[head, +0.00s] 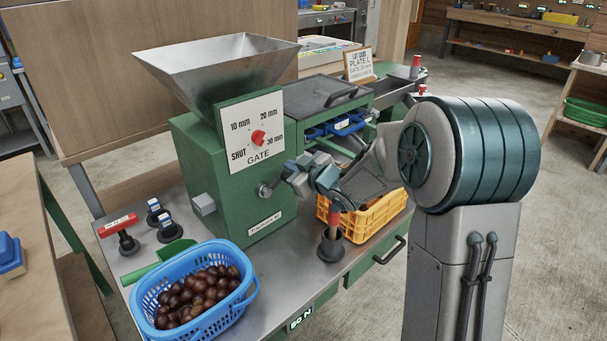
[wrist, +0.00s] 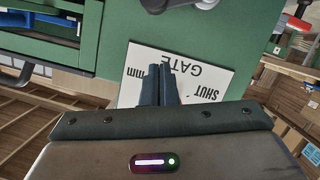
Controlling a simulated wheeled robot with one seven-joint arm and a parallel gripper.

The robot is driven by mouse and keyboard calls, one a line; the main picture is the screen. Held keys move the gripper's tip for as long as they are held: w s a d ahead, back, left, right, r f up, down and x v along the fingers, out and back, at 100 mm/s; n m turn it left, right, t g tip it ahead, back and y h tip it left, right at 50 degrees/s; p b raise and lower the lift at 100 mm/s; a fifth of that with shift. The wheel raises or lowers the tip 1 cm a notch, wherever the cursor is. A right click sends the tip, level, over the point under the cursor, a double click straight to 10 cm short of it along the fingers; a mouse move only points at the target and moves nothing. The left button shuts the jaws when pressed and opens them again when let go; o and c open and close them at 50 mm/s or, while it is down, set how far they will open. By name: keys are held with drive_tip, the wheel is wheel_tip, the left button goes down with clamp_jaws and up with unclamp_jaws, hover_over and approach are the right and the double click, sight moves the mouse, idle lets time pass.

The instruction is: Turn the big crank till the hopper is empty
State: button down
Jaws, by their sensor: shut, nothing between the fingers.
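The green machine (head: 205,165) stands on a metal bench with a grey hopper (head: 215,62) on top. I see no chestnuts on the hopper's visible inner walls; its bottom is hidden. The gate plate (head: 240,120) has a red knob (head: 258,137); its exact setting is unclear. A grey crank hub (head: 264,190) sits low on the machine's front, its arm partly hidden by my gripper (head: 294,168). My gripper is shut and empty just in front of the machine. In the wrist view its fingers (wrist: 159,85) overlap the upside-down gate plate, and grey crank parts (wrist: 155,3) show at the top edge.
A blue basket (head: 148,290) of chestnuts stands at the bench's front left. An orange crate (head: 385,222) lies beyond a red-topped handle (head: 335,218) in a dark holder. A red T-handle (head: 118,225) and dark stubs stand at left. Blue trays (head: 343,125) sit in the machine's side.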

drive_tip(key=shift+w+a+f+b, duration=0.15)
drive_tip(key=shift+w+f, duration=0.3)
drive_tip(key=shift+f, duration=0.3)
drive_tip(key=shift+w+d+f+b, duration=0.1)
drive_tip(key=shift+w+f+b, duration=0.05)
drive_tip(key=shift+w+f, duration=0.45)
drive_tip(key=shift+w+a+f+b, duration=0.15)
drive_tip(key=shift+w+f, duration=0.2)
drive_tip(key=shift+f, duration=0.5)
